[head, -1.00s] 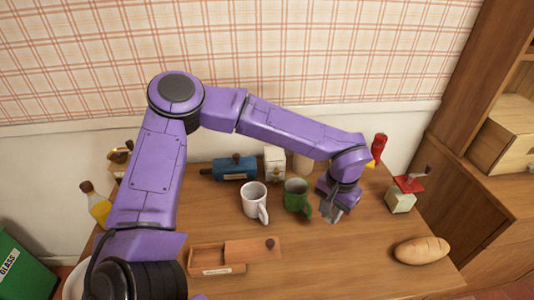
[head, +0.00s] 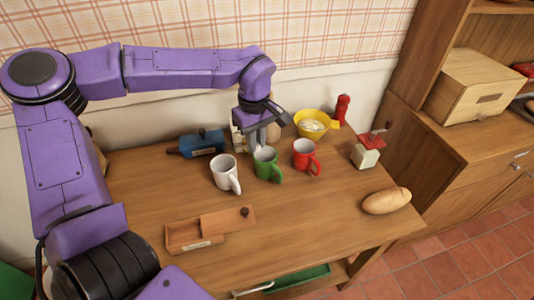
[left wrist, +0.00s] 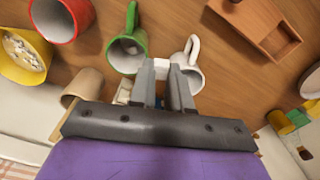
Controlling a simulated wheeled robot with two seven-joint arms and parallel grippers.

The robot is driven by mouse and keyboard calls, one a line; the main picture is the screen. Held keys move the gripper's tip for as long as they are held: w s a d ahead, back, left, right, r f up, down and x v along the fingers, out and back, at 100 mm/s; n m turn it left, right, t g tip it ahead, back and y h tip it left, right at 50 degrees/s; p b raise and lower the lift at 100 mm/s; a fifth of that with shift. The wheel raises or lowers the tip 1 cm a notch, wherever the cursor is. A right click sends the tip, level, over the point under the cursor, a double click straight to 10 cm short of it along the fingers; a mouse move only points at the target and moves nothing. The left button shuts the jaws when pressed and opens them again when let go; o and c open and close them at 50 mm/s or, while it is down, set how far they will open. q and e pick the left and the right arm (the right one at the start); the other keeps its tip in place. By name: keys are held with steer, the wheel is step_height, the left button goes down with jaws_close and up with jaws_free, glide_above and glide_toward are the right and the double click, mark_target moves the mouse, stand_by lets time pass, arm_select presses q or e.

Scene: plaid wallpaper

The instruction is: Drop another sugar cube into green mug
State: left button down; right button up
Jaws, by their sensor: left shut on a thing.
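The green mug (head: 267,167) stands upright on the table between the white mug (head: 223,172) and the red mug (head: 304,157). My left gripper (head: 262,142) is over the rear rim of the green mug in the head view. In the left wrist view its fingers (left wrist: 165,78) are shut on a small white sugar cube (left wrist: 176,74). There the fingertips lie between the green mug (left wrist: 127,55) and the white mug (left wrist: 193,77). A small pale spot shows inside the green mug. My right gripper is not in view.
A yellow bowl (head: 313,117) with white lumps stands behind the red mug. A blue object (head: 203,145) is at the back left, a wooden box (head: 188,238) at the front left, bread (head: 386,201) at the right. The table's front middle is clear.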

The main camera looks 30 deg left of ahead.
arm_select(q)
glide_toward(267, 154)
steer(key=s+d+f, duration=0.2)
steer(key=s, duration=0.1)
step_height(267, 154, down, 3)
steer(key=shift+s+d+r+p, duration=0.1)
steer(key=shift+r+p, duration=0.05)
steer(key=shift+p, duration=0.15)
steer(key=shift+s, duration=0.1)
steer(key=shift+f, duration=0.55)
steer(key=c, duration=1.4)
jaws_free()
steer(key=shift+o, duration=0.2)
steer(key=shift+r, duration=0.1)
step_height(267, 154, up, 13)
